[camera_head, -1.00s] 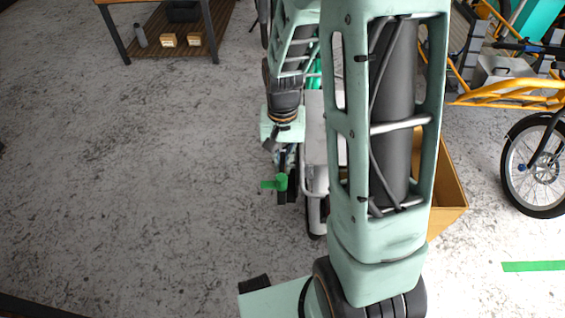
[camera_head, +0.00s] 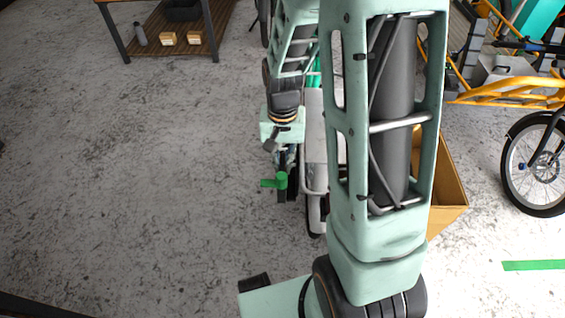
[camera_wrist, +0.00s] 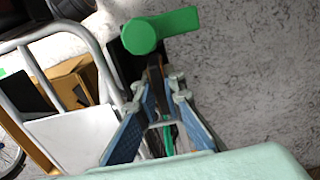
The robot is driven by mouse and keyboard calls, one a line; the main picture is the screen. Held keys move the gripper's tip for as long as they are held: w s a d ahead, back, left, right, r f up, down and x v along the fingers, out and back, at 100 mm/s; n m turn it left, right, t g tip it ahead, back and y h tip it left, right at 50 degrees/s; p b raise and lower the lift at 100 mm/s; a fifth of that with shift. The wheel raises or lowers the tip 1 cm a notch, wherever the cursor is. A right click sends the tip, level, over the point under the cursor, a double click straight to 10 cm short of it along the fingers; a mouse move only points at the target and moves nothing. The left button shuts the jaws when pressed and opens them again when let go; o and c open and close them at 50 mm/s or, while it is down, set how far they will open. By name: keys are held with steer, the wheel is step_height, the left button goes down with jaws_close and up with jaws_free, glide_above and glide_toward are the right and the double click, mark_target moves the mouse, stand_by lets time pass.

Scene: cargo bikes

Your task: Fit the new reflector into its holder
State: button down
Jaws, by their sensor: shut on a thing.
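My gripper (camera_wrist: 158,92) has its blue-padded fingers closed around a thin dark piece (camera_wrist: 156,77) in the wrist view. A green part (camera_wrist: 160,30), a round knob with a flat arm to the right, sits just beyond the fingertips. I cannot tell whether it is joined to the dark piece. The green part also shows in the head view (camera_head: 280,181), below my wrist and left of the bike. A dark plate (camera_wrist: 122,62) lies behind it. I cannot make out the reflector or its holder clearly; my arm hides much of the bike.
A silver tubular bike frame (camera_wrist: 85,40) with a pale panel (camera_wrist: 75,138) stands close left of my gripper. A brown box (camera_head: 450,190) is behind my arm. A yellow cargo bike (camera_head: 510,92) stands at the right. The floor (camera_head: 130,180) at the left is clear.

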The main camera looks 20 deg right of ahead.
steer(key=shift+f+b, duration=0.45)
steer(key=shift+f, duration=0.3)
steer(key=shift+r, duration=0.15)
steer(key=shift+r+p, duration=0.9)
steer(key=shift+f+b, duration=0.6)
steer(key=shift+f, duration=0.3)
stand_by(0.3)
steer(key=shift+r+p, duration=0.75)
steer(key=shift+r, duration=0.15)
steer(key=shift+f+b, duration=0.8)
steer(key=shift+f, duration=0.25)
steer(key=c, duration=2)
jaws_free()
steer(key=shift+o, duration=0.2)
